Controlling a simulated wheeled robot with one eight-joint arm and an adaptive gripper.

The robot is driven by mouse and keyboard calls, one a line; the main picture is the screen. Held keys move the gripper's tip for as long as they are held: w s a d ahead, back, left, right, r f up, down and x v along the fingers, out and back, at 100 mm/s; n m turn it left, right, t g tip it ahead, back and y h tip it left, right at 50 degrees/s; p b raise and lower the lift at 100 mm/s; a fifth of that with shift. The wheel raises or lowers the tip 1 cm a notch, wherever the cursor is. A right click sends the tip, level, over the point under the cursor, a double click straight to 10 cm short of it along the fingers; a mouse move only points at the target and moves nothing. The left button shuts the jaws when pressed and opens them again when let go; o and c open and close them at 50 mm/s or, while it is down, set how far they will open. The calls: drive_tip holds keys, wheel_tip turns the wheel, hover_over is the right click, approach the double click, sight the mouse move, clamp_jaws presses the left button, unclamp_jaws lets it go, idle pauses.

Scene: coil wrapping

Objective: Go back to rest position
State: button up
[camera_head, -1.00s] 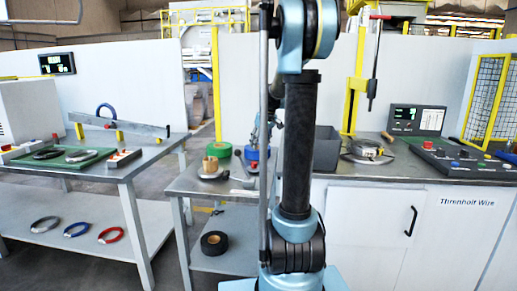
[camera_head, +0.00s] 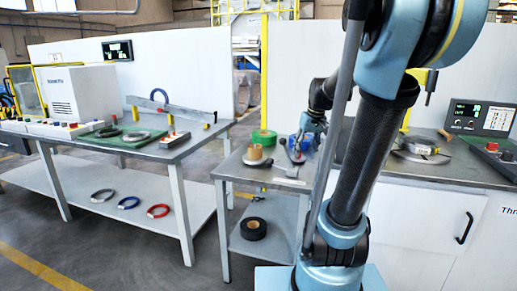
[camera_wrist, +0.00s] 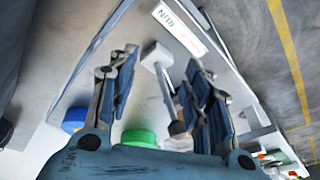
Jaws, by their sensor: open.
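My gripper shows in the head view (camera_head: 298,150), partly behind my own arm, low over the small middle table (camera_head: 232,172). In the wrist view my gripper (camera_wrist: 162,62) has its two fingers apart. Nothing is held between the fingertips. Beyond the fingers are a grey block with a rod (camera_wrist: 157,55), a white printed label (camera_wrist: 178,30), a green tape roll (camera_wrist: 138,138) and a blue roll (camera_wrist: 75,119). The green tape roll also shows in the head view (camera_head: 264,137), beside a tan roll (camera_head: 255,152).
The left bench (camera_head: 185,148) carries a green mat (camera_head: 112,142) with coils and a long grey bar (camera_head: 180,113). Several coils lie on its lower shelf, such as a red one (camera_head: 158,211). A black tape roll (camera_head: 253,228) sits under the middle table. Floor at front left is clear.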

drive_tip(key=s+f+m, duration=0.1)
drive_tip(key=s+f, duration=0.5)
drive_tip(key=s, duration=0.5)
drive_tip(key=s+f+m+h, duration=0.1)
drive_tip(key=s+f, duration=0.6)
drive_tip(key=s, duration=0.5)
drive_tip(key=shift+d+f+g+h, duration=0.25)
drive_tip(key=shift+d+g+h, duration=0.05)
drive_tip(key=shift+d+g, duration=0.15)
